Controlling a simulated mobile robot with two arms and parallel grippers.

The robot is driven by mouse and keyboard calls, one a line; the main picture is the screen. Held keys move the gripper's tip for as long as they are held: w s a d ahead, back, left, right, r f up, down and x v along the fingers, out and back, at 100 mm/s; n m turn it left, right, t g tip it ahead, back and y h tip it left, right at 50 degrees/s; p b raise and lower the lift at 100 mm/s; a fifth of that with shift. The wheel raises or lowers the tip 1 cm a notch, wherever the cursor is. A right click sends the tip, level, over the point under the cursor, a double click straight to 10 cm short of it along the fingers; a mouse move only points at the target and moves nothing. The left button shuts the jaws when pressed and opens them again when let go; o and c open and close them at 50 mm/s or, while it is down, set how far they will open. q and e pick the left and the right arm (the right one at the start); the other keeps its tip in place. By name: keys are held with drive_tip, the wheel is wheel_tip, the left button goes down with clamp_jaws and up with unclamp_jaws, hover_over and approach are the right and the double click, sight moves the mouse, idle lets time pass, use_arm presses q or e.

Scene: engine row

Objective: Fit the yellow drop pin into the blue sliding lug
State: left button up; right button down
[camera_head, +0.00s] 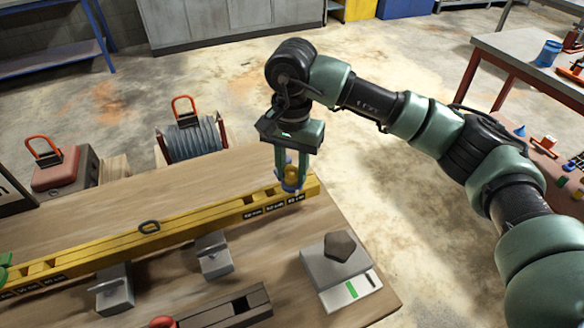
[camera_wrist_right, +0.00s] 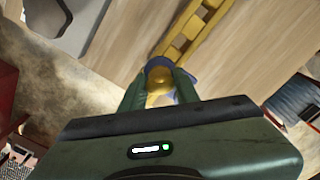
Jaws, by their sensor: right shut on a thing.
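My right gripper (camera_head: 291,180) points down over the right end of the long yellow rail (camera_head: 190,222). It is shut on the yellow drop pin (camera_head: 291,172), which shows between its fingers in the right wrist view (camera_wrist_right: 160,87). The blue sliding lug (camera_head: 290,188) is directly below the pin at the rail's end. Its blue edge also shows past the pin in the right wrist view (camera_wrist_right: 158,62). The fingers hide much of both, and I cannot tell how deep the pin sits in the lug.
The rail lies along a wooden bench (camera_head: 190,185). Grey clamp blocks (camera_head: 214,255) stand in front of it. A grey scale (camera_head: 340,272) with a dark lump is at the front right. A cable spool (camera_head: 192,138) and a red box (camera_head: 62,170) are behind.

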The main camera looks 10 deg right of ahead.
drive_tip(key=shift+f, duration=0.25)
drive_tip(key=c, duration=1)
unclamp_jaws()
drive_tip(key=shift+o, duration=0.2)
wheel_tip(320, 180, up, 8)
drive_tip(key=shift+b, duration=0.75)
